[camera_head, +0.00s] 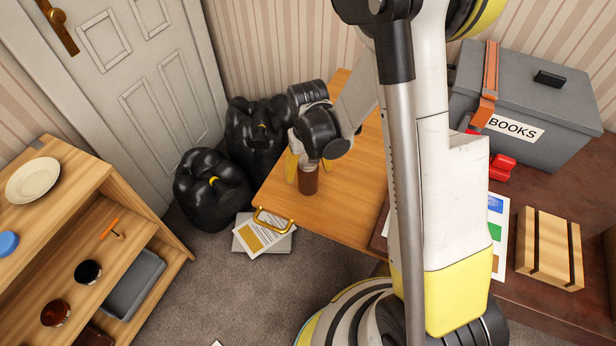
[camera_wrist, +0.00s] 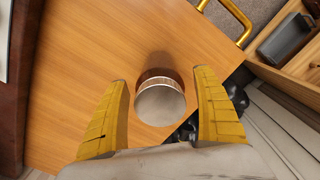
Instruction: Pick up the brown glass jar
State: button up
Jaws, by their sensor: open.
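The brown glass jar (camera_head: 309,182) stands upright on the wooden tabletop (camera_head: 347,205), near its front left edge, in the head view. In the wrist view I look down on its pale round lid (camera_wrist: 160,104), with a bit of brown glass (camera_wrist: 159,74) showing behind it. My gripper (camera_wrist: 168,88) is open, with one yellow finger on each side of the jar and a gap on both sides. In the head view my gripper (camera_head: 305,168) is just above and around the jar's upper part, and my wrist hides the jar's top.
A brass handle (camera_head: 272,220) sticks out at the table's front edge. Black bags (camera_head: 211,190) and papers (camera_head: 263,234) lie on the floor beside it. A shelf unit (camera_head: 80,170) stands at the left. A grey BOOKS box (camera_head: 560,110) and wooden crate (camera_head: 549,249) are at the right.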

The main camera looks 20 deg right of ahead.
jog(key=shift+r, duration=0.1)
jog(key=c, duration=1.5)
